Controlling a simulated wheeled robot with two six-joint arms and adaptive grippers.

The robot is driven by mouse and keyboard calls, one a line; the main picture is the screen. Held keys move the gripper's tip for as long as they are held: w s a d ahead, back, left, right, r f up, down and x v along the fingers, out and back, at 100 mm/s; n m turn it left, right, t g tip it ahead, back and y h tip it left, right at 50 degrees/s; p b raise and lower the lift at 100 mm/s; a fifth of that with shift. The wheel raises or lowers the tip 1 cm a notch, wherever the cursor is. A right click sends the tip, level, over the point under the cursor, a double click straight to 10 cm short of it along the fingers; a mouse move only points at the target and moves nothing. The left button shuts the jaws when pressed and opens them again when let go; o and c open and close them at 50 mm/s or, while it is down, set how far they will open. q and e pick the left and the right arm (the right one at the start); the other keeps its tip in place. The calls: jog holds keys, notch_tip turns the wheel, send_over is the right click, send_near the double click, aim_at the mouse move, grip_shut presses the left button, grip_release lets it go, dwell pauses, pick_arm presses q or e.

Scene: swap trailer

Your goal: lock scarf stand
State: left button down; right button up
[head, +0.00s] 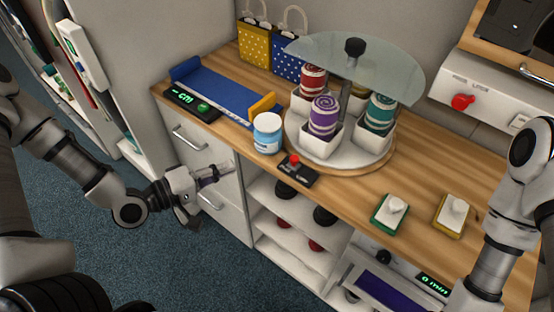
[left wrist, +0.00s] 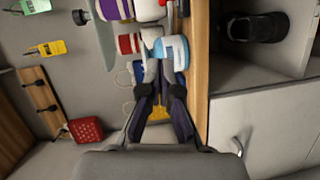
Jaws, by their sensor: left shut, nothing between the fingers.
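The scarf stand (head: 350,163) is a round white turntable on the wooden counter. It carries white boxes with rolled scarves: a purple one (head: 323,117), a red one (head: 313,80) and a teal one (head: 380,114). A clear cover (head: 400,72) with a black knob (head: 355,47) sits above them. A small black box with a red-topped lever (head: 294,166) lies at the counter's front edge before the stand. My left gripper (head: 214,175) is shut and empty, in front of the drawers, left of the lever box. Its fingers (left wrist: 163,82) also show in the left wrist view. My right gripper is out of frame.
A white and blue jar (head: 267,133) stands left of the lever box. A blue measuring board (head: 225,88) with a green display lies farther left, before two dotted bags (head: 254,44). Open shoe shelves are below.

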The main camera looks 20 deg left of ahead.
aim_at(294, 162)
pick_arm(q)
jog(key=x, duration=0.4)
jog(key=s+d+x, duration=0.1)
jog(key=x, duration=0.3)
jog(key=s+d+x, duration=0.1)
jog(key=x, duration=0.3)
jog(key=shift+w+d+f, duration=0.25)
jog(key=shift+w+d, duration=0.1)
jog(key=shift+d, duration=0.05)
